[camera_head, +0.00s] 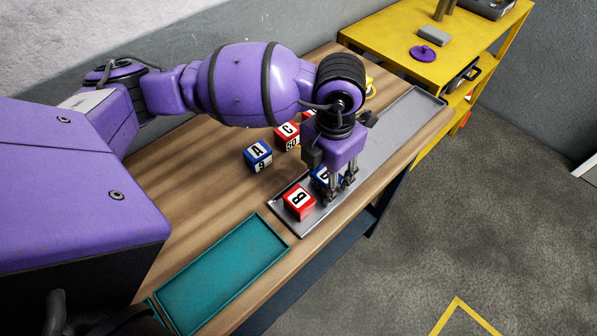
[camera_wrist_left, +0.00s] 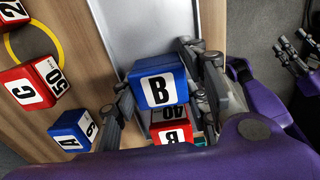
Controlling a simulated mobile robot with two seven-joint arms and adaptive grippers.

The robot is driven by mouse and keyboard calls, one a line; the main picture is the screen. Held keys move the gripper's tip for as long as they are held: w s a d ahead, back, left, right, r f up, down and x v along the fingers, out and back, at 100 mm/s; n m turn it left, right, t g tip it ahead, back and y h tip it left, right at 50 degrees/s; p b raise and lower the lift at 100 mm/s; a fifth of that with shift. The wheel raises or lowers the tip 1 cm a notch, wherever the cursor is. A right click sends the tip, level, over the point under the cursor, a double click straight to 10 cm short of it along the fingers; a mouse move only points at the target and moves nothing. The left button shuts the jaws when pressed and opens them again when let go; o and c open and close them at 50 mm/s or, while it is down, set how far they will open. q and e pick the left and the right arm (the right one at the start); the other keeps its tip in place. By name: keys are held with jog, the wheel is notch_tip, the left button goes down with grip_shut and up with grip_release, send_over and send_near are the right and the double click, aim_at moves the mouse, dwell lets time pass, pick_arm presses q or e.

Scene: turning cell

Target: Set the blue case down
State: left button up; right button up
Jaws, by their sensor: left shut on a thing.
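The blue case (camera_head: 323,177), a cube lettered B, is between the fingers of my left gripper (camera_head: 341,190), which is shut on it. It also shows in the left wrist view (camera_wrist_left: 160,88), with the fingers at its two sides. It is at the near part of the long grey tray (camera_head: 392,123), beside a red cube (camera_head: 299,201). The fingers partly hide the case in the head view, and I cannot tell whether its underside touches the tray. My right gripper (camera_wrist_left: 297,54) is small at the right edge of the wrist view; its opening is unclear.
Another blue cube (camera_head: 257,156), lettered A, and a red cube lettered C (camera_head: 287,135) stand on the wooden bench (camera_head: 215,180) behind the tray. An empty teal tray (camera_head: 222,275) lies at the near left. A yellow table (camera_head: 395,45) stands at the back right.

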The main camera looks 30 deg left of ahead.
aim_at(327, 174)
pick_arm(q)
jog(key=shift+f, duration=0.1)
jog(key=o, duration=1)
notch_tip(327, 174, up, 12)
jog(key=shift+r, duration=0.2)
